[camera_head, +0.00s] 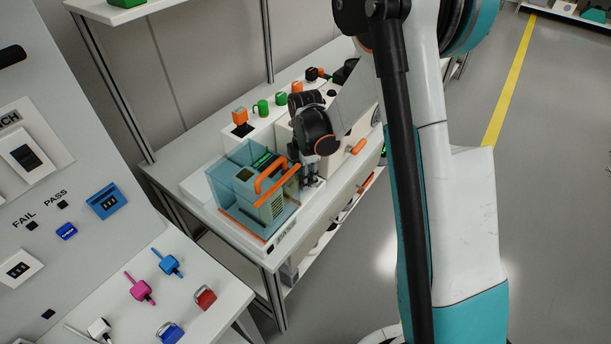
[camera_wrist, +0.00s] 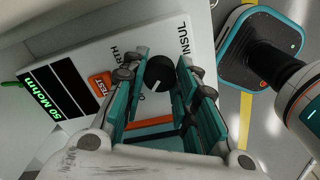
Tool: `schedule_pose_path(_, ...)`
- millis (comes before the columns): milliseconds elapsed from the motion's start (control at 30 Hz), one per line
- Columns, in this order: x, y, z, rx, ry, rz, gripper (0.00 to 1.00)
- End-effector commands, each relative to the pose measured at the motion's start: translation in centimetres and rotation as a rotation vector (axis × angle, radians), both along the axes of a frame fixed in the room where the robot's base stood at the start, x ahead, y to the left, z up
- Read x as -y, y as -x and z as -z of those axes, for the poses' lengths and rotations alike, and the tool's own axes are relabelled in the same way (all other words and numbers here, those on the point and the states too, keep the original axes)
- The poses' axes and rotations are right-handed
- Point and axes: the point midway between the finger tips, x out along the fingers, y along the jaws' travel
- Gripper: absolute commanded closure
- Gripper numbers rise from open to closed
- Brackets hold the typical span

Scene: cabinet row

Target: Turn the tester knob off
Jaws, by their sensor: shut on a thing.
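The tester (camera_head: 268,212) stands near the front end of the bench, inside a clear teal case with an orange handle. In the wrist view its face has a black knob (camera_wrist: 158,75) with a short white mark pointing down in the picture. An INSUL label is to the knob's upper right. A partly hidden label ending in RTH is to its left. My gripper (camera_wrist: 162,66) has its two teal fingers on either side of the knob, shut on it. In the head view my gripper (camera_head: 311,172) is beside the tester's right side, and the knob is hidden.
An orange TEST button (camera_wrist: 101,84) and a display reading 50 Mohm (camera_wrist: 60,92) are left of the knob. Several coloured buttons (camera_head: 262,107) stand along the bench behind. A grey panel and side table (camera_head: 200,262) with plugs are at left. Floor at right is free.

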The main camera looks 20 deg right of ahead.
Motion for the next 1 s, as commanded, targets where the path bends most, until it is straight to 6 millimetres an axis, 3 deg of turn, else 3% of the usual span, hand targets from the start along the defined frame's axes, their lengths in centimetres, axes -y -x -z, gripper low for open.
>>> schedule_pose_path(67, 0.0, -0.1, -0.1, 0.002, 0.0, -0.001, 0.97)
schedule_pose_path(100, 0.0, -0.1, -0.1, 0.002, 0.0, -0.001, 0.71)
schedule_pose_path(200, 0.0, -0.1, 0.0, 0.002, 0.0, 0.0, 0.53)
schedule_pose_path(633, 0.0, 0.0, -0.7, 0.001, 0.0, 0.0, 0.53)
schedule_pose_path(767, 0.0, 0.0, -2.4, 0.001, 0.0, 0.0, 0.53)
schedule_pose_path(1000, 0.0, 0.0, -7.3, 0.001, 0.0, 0.0, 0.53)
